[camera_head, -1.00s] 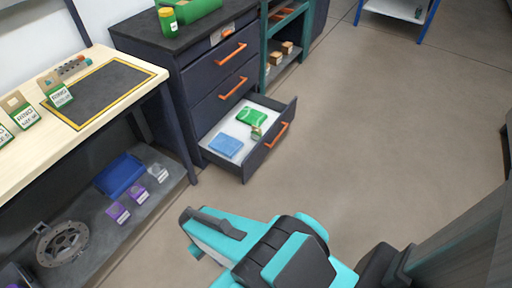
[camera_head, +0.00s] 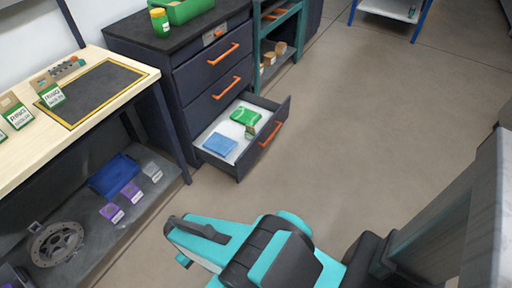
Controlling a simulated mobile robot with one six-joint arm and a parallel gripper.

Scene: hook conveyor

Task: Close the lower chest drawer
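The lower chest drawer (camera_head: 222,172) is pulled out from the dark chest (camera_head: 180,100). It has an orange bar handle (camera_head: 270,134) on its front. Inside lie a blue folded item (camera_head: 220,144), a green item (camera_head: 245,116) and a small tagged thing beside it. The two drawers above are shut, each with an orange handle. My teal and black arm shows at the bottom of the view, apart from the drawer, with floor between them. My gripper's fingers cannot be made out.
A wooden workbench (camera_head: 110,62) with a dark lower shelf (camera_head: 130,222) stands at the left. A teal shelf unit (camera_head: 257,60) adjoins the chest. A grey structure (camera_head: 450,225) fills the lower right. The floor (camera_head: 350,120) right of the drawer is clear.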

